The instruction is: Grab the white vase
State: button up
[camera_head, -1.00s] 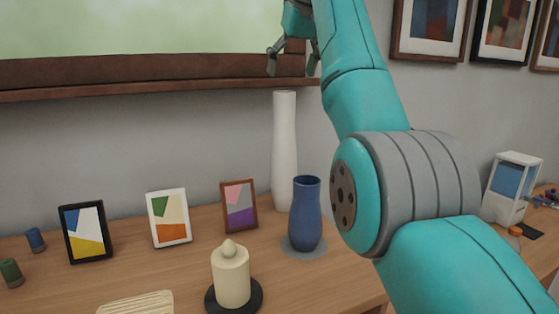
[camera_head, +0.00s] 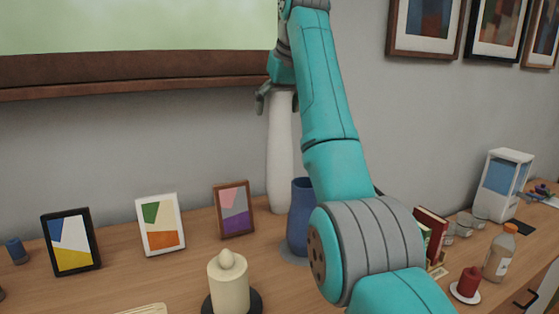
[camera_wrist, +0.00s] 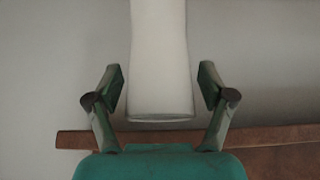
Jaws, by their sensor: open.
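The tall white vase (camera_head: 280,155) stands upright at the back of the wooden desk, near the wall. My gripper (camera_head: 277,104) is at the vase's top, with its fingers pointing down and spread apart. In the wrist view, the white vase (camera_wrist: 160,60) comes down from the top edge, and its end lies between the two open fingers of my gripper (camera_wrist: 160,88). A gap shows on each side, and neither finger visibly touches it. My arm hides part of the area right of the vase.
A blue vase (camera_head: 300,220) stands close in front of the white vase, partly behind my arm. A candle (camera_head: 229,281) and several picture frames, including a brown one (camera_head: 234,210), are to the left. A brown ledge (camera_head: 130,82) runs along the wall behind.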

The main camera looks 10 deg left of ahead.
grip_shut()
jog(key=shift+r, duration=0.1)
dwell(0.3)
